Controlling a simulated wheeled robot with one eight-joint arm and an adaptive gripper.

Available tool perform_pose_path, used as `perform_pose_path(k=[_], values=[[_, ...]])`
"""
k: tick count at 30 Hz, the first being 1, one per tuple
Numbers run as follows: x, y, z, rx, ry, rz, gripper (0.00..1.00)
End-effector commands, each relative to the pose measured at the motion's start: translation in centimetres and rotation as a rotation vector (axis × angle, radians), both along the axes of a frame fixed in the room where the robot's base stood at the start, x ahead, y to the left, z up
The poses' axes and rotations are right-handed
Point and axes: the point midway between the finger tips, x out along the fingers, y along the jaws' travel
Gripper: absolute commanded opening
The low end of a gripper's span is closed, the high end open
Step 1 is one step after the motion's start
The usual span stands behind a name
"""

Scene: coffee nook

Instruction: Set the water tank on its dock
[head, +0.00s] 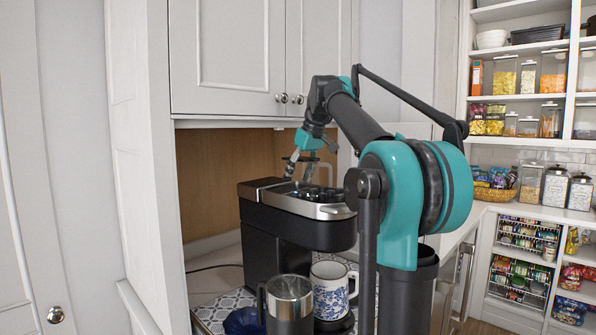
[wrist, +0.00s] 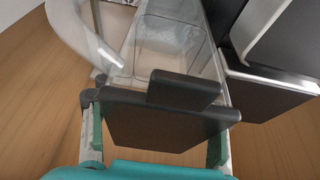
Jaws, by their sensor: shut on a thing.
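In the wrist view, the clear water tank (wrist: 175,50) has a dark lid or handle piece (wrist: 165,122) at its near end. My gripper (wrist: 160,112) has one finger on each side of this dark piece and is shut on it. The black coffee machine (head: 275,245) with a silver-rimmed top stands in the nook in the head view. Its dark body (wrist: 270,65) is close to the tank's right side in the wrist view; whether they touch I cannot tell. In the head view my gripper (head: 304,165) is behind the machine's top, and the tank is mostly hidden. I cannot make out the dock.
A steel pitcher (head: 289,305) and a blue-patterned mug (head: 328,290) stand at the machine's front. A dark blue bowl (head: 243,321) is left of them. The upper cabinet (head: 235,60) hangs over the nook, and a wooden back panel (head: 205,180) closes it behind.

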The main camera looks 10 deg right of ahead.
Motion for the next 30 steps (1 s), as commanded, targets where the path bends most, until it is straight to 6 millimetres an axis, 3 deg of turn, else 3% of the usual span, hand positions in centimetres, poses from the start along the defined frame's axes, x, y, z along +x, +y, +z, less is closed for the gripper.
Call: perform_pose_path(k=[30], values=[[-0.2, 0.4, -5.5, 0.004, 0.003, 0.006, 0.01]])
